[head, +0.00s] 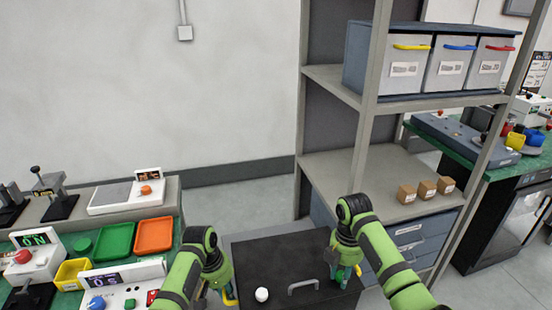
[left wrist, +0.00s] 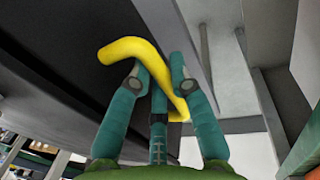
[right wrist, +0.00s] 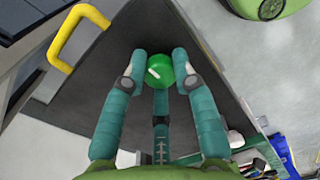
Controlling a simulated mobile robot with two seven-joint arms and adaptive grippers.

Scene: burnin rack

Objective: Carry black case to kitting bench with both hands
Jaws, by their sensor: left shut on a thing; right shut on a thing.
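The black case (head: 285,250) is in front of me at the bottom of the head view, with a grey handle (head: 303,286) and a white knob (head: 261,294) on it. My left gripper (head: 226,288) is at its left side. In the left wrist view its fingers (left wrist: 160,75) are shut on a yellow handle (left wrist: 135,48). My right gripper (head: 342,277) is at the case's right part. In the right wrist view its fingers (right wrist: 161,65) are shut on a green knob (right wrist: 180,70). Another yellow handle (right wrist: 75,38) is beside it, outside the fingers.
A shelf rack (head: 372,165) with bins (head: 405,75) and small brown boxes (head: 425,188) stands close behind on the right. A bench with an orange tray (head: 154,235) and a green tray (head: 115,241) is at left. Another green-topped bench (head: 500,160) is at far right.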

